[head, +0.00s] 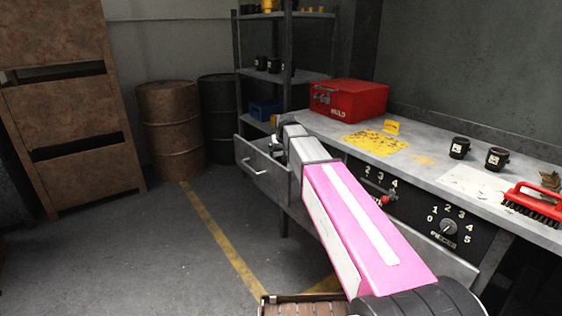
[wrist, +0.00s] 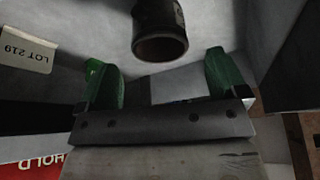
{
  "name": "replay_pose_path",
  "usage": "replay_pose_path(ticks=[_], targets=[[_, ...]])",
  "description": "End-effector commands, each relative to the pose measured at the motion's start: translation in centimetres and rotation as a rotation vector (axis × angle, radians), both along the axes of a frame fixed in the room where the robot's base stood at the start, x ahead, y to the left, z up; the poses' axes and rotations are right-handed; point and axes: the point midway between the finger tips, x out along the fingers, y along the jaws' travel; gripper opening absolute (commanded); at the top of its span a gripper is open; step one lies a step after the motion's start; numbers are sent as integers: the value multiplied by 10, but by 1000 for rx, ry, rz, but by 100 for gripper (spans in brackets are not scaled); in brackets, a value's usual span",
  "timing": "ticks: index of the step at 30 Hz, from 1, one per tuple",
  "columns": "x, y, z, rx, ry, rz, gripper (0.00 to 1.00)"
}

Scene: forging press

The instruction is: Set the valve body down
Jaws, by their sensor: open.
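My gripper (wrist: 165,82) shows in the wrist view with its two green-padded fingers wide apart and nothing between them. A dark round body with a brownish rim (wrist: 160,32), which may be the valve body, is just beyond the fingertips, near the top middle. It is apart from both fingers, and its upper part is cut off by the frame. In the head view my gripper (head: 281,138) is small and dark at the end of my pink arm, over the open grey drawer (head: 262,170). The valve body cannot be made out there.
A card marked LOT 219 (wrist: 28,50) lies left of the fingers. A red HOLD box (head: 348,100) stands on the bench behind my arm. Black cups (head: 497,158), a red brush (head: 533,204) and a yellow patch (head: 374,142) are on the bench. Floor left of the drawer is clear.

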Motion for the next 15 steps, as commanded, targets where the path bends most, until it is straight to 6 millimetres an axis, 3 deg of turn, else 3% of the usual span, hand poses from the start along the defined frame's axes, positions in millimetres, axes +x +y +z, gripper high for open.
replay_pose_path(ticks=[6, 15], targets=[[-14, -3, 32, 0, -1, 0, 92], [-20, -4, 48, 0, 0, 0, 92]])
